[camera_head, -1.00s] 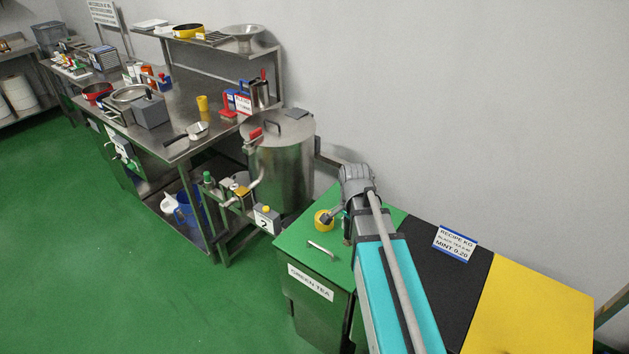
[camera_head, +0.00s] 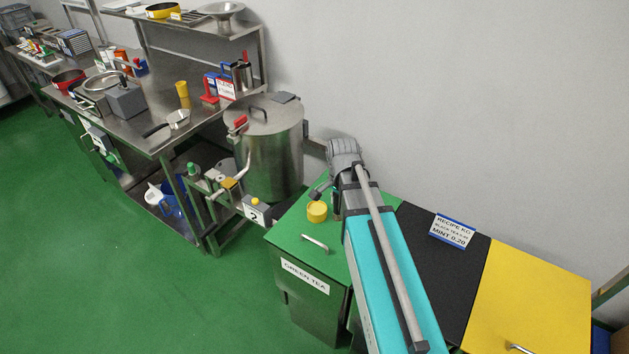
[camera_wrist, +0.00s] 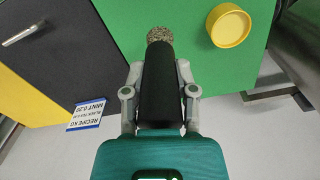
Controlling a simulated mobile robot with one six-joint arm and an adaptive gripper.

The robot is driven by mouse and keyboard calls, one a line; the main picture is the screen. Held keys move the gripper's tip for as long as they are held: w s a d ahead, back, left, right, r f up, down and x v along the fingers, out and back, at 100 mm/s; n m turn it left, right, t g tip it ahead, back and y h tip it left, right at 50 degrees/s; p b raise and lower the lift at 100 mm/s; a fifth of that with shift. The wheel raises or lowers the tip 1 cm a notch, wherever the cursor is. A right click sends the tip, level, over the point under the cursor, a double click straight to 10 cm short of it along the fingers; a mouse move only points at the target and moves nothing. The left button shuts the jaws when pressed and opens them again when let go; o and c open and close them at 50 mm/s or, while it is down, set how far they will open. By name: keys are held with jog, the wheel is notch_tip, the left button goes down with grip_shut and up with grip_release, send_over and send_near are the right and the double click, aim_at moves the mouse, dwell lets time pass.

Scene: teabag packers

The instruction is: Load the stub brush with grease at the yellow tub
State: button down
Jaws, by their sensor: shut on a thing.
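My gripper (camera_wrist: 159,80) is shut on the stub brush (camera_wrist: 158,85), its fingers on both sides of the black handle. The brush's round, speckled tan bristle end (camera_wrist: 159,35) points away from the gripper. The yellow tub (camera_wrist: 229,26) is round, with a raised rim and a yellow inside. It lies to the right of the bristles in the wrist view, apart from them. In the head view the tub (camera_head: 317,211) stands on the green lid, and the dark brush end (camera_head: 318,194) shows just above it in the picture. My arm hides most of the gripper there.
The green bin lid (camera_head: 290,232) has a metal handle (camera_head: 315,243). A black lid (camera_head: 440,270) with a recipe sign (camera_head: 453,230) and a yellow lid (camera_head: 530,300) adjoin it. A steel vat (camera_head: 272,150) stands to the left, and the wall is close behind.

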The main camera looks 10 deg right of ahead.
jog(key=shift+w, duration=0.1)
jog(key=w+a+f+b, duration=0.1)
jog(key=w, duration=0.5)
jog(key=w+a+f+b, duration=0.1)
jog(key=w+a, duration=0.1)
jog(key=w, duration=0.4)
jog(key=shift+w+a+f, duration=0.15)
jog(key=shift+a+f, duration=0.1)
jog(key=shift+f+b, duration=0.1)
jog(key=shift+b, duration=0.25)
jog(key=shift+f+b, duration=2.9)
jog(key=shift+f+b, duration=0.5)
dwell(0.5)
jog(key=shift+r, duration=0.1)
notch_tip(320, 180, up, 7)
jog(key=p, duration=0.7)
dwell(0.5)
dwell(0.6)
